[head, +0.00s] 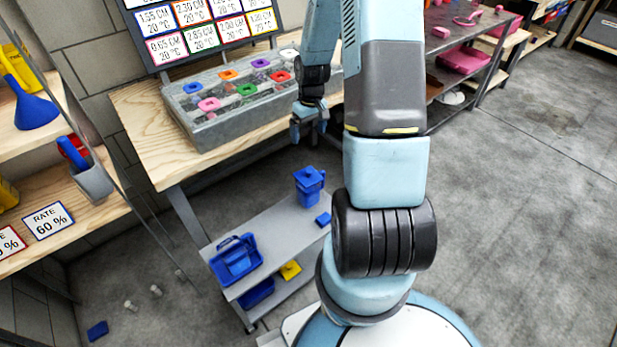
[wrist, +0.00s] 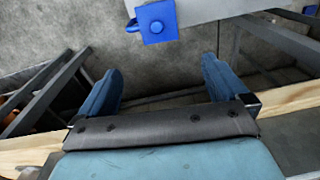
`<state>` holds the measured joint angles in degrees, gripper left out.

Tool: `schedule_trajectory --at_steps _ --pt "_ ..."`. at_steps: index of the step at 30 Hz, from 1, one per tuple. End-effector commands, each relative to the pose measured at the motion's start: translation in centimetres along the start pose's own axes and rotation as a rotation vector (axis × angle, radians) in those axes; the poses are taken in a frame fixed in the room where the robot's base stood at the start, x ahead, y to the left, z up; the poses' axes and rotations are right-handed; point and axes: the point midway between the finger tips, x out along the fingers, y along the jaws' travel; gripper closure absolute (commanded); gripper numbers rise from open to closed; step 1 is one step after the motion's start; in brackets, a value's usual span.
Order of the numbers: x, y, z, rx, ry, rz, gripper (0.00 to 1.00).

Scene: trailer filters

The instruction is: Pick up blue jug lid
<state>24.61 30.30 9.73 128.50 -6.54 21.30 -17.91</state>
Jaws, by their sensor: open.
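A blue jug (head: 308,195) stands upright on the top shelf of the grey cart. A blue lid (head: 309,176) appears to sit on its top. The wrist view shows the lid (wrist: 157,22) from above as a blue square with a small round mark, at the top edge of the picture. A blue handle sticks out to its left. My gripper (head: 310,136) hangs above and slightly behind the jug, near the workbench's front edge. Its blue fingers (wrist: 160,68) are spread apart with nothing between them, and the lid lies beyond their tips.
The cart (head: 270,238) also carries a blue caddy (head: 235,259) and a small blue block (head: 323,219). The wooden workbench (head: 150,130) holds a grey tray (head: 215,125) of coloured filters. Shelves with a blue funnel (head: 36,111) stand left. The floor right is mostly clear.

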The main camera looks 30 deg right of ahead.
Motion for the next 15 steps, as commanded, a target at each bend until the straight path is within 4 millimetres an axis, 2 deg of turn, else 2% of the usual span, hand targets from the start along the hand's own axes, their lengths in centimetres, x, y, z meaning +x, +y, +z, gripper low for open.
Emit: schedule_trajectory --at_steps 1,4,15 --pt "1.4 0.3 0.1 0.0 -0.01 -0.012 0.0" --pt "3.4 0.6 0.3 -0.004 -0.018 -0.028 0.0" --pt "7.3 0.8 0.5 -0.006 -0.028 -0.045 0.0"
